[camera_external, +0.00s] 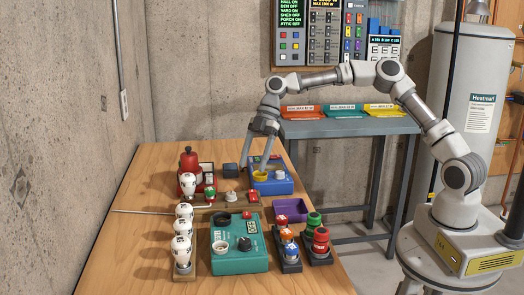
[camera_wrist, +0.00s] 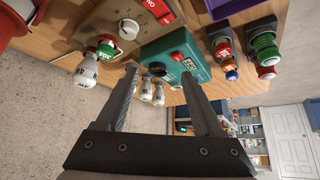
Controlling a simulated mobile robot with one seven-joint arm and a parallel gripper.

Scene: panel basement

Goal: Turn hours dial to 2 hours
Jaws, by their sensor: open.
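A teal box (camera_external: 240,258) on the wooden table carries a dark round knob (camera_external: 244,244), a white ring-like part and a small green display (camera_external: 251,228). The teal box also shows in the wrist view (camera_wrist: 190,47), beyond my fingertips. A blue box (camera_external: 270,186) farther back has a yellow ring (camera_external: 261,176) and a small dial (camera_external: 280,174). Which knob is the hours dial I cannot tell; the lettering is too small. My gripper (camera_external: 261,160) is open, pointing down close to the yellow ring; contact is unclear. In the wrist view, my gripper (camera_wrist: 159,72) has nothing between its fingers.
White bulbs (camera_external: 182,246) stand in a row left of the teal box. Red, blue and green cylinders (camera_external: 320,240) stand in holders at right. A purple tray (camera_external: 291,209) and a red device (camera_external: 188,160) are nearby. A grey bench (camera_external: 345,127) stands behind.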

